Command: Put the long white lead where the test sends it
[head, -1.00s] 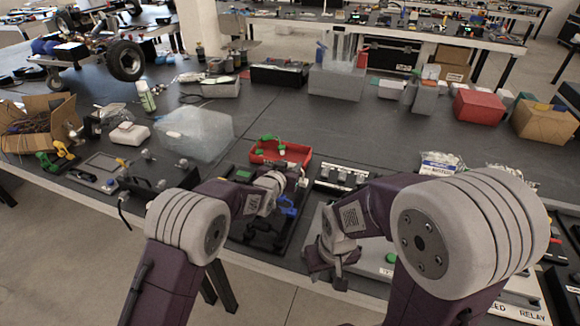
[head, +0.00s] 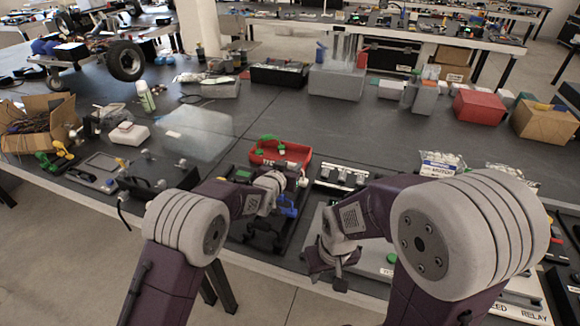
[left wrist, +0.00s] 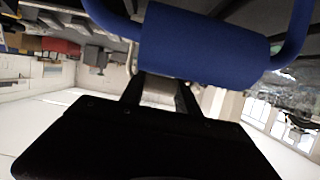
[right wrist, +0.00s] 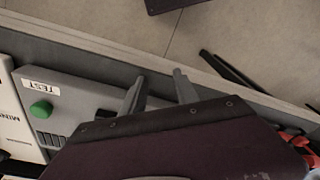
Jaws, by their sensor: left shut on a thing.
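The left gripper (head: 280,183) is over the black tray near the table's front edge. A blue handle-like thing (left wrist: 205,42) fills the top of the left wrist view, right at the fingertips, with curved blue ends; it also shows in the head view (head: 288,206). The left gripper is shut on it. My right gripper (right wrist: 158,78) is open and empty, beside a grey box (right wrist: 82,90) with a TEST label (right wrist: 40,88) and a green button (right wrist: 41,110). I cannot make out the long white lead in any view.
A black tray (head: 236,246) lies below the left arm. A red bin (head: 262,157) with green things stands behind it. A silver-topped unit (head: 342,177) is to its right. A cardboard box (head: 62,112) is at the left. The middle of the table is mostly clear.

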